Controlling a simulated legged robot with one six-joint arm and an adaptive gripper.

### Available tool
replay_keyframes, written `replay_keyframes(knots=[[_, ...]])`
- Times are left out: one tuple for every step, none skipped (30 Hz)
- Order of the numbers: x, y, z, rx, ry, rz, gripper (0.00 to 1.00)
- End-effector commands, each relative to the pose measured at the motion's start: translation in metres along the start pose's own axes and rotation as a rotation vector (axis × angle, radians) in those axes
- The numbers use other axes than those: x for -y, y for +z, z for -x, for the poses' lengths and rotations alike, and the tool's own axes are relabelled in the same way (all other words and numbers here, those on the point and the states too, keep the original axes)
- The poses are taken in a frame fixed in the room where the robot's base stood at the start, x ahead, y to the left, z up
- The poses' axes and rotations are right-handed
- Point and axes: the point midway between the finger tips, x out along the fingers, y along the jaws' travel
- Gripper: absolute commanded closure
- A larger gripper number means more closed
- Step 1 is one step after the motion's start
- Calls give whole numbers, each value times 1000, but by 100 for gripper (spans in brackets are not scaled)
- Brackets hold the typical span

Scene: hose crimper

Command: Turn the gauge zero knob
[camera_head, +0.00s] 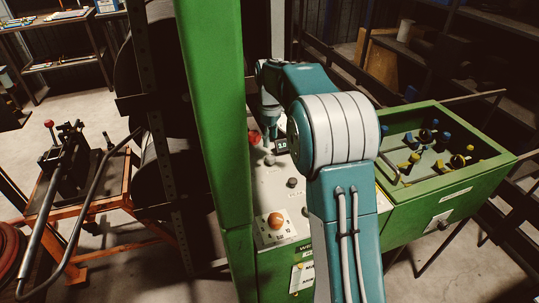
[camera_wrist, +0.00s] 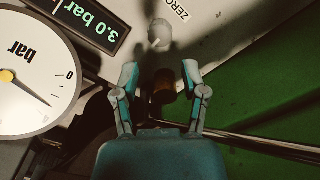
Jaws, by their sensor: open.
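The gauge zero knob (camera_wrist: 160,34) is a small light grey knob beside a ZERO label (camera_wrist: 179,9) in the wrist view. It lies just beyond my fingertips, roughly centred between them, and neither finger appears to touch it. My gripper (camera_wrist: 160,74) is open, with one finger on each side. A dark brown cylindrical part (camera_wrist: 164,86) shows between the fingers; I cannot tell what it is. The round white gauge (camera_wrist: 30,80) and a display (camera_wrist: 88,22) reading 3.0 bar, upside down, are at the left. In the head view my gripper (camera_head: 269,128) is over the panel, its fingers hard to make out.
In the head view, the panel (camera_head: 272,188) also carries an orange button (camera_head: 275,221) and a dark knob (camera_head: 292,182). A red button (camera_head: 254,138) is close to my gripper. A green post (camera_head: 215,110) stands left, and a green bin (camera_head: 440,205) with fittings right.

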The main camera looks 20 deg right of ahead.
Motion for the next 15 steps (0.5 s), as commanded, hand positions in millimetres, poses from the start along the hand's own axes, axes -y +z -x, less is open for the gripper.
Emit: replay_keyframes(knots=[[1, 0, -12, 3, -4, 0, 44], [0, 0, -17, 3, -3, 0, 44], [1, 0, -25, 3, -4, 0, 44], [0, 0, -30, 3, -3, 0, 44], [0, 0, -36, 3, -3, 0, 44], [0, 0, -43, 2, -3, 0, 44], [1, 0, -48, 3, -3, 0, 44], [1, 0, -52, 3, -3, 0, 44], [0, 0, -58, 2, -2, 0, 44], [0, 0, -61, 2, -2, 0, 44], [0, 0, -64, 2, -2, 0, 44], [0, 0, -68, 1, -1, 0, 44], [0, 0, -70, 1, -1, 0, 44], [0, 0, -71, 1, -1, 0, 44], [0, 0, -73, 1, -1, 0, 44]])
